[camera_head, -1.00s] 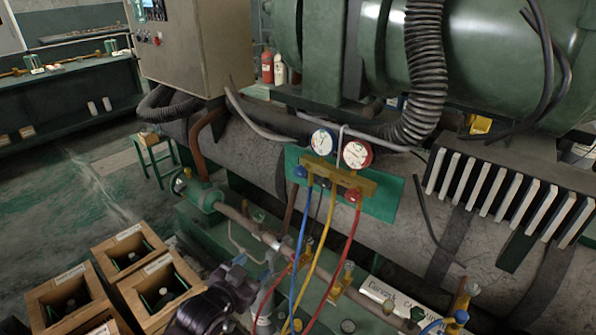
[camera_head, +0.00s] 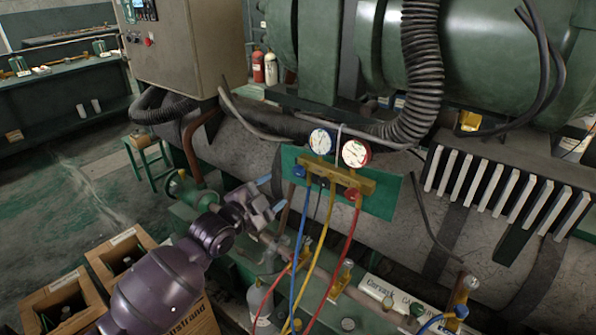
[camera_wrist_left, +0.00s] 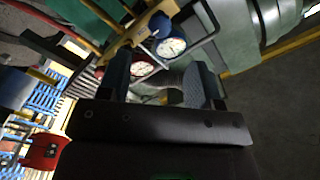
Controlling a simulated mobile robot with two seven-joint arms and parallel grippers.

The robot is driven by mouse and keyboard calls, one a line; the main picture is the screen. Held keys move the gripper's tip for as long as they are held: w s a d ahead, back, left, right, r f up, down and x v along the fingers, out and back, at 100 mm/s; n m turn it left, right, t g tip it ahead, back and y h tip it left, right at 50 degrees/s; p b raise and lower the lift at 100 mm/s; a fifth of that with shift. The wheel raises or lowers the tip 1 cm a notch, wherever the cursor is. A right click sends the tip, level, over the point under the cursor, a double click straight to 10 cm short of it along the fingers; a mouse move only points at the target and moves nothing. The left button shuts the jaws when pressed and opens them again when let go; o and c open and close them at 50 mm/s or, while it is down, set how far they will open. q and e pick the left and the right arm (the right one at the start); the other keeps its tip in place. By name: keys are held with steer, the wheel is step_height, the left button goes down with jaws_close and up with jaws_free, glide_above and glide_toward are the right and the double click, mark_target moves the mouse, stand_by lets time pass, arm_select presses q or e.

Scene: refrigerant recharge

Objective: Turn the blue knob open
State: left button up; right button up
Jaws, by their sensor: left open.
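The blue knob (camera_head: 299,172) is on the left end of the brass manifold (camera_head: 334,175), which is fixed to a green plate (camera_head: 384,204). It also shows near the top of the left wrist view (camera_wrist_left: 160,24), beyond the fingers. A red knob (camera_head: 351,194) is at the manifold's right end. A blue-rimmed gauge (camera_head: 320,141) and a red-rimmed gauge (camera_head: 356,153) stand above. My left gripper (camera_head: 272,193) is open and empty, left of and slightly below the blue knob, apart from it. Its two fingers (camera_wrist_left: 160,70) show spread in the wrist view. My right gripper is not in view.
Blue (camera_head: 300,255), yellow (camera_head: 322,245) and red (camera_head: 342,250) hoses hang below the manifold. A green valve with piping (camera_head: 190,190) lies left of my gripper. Wooden crates (camera_head: 62,300) stand at lower left. A black corrugated hose (camera_head: 422,80) hangs above right.

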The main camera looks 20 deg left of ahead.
mark_target(295, 173)
arm_select(q)
steer(key=x, duration=1)
steer(key=shift+w+d, duration=0.15)
steer(key=shift+w, duration=0.2)
steer(key=c, duration=0.9)
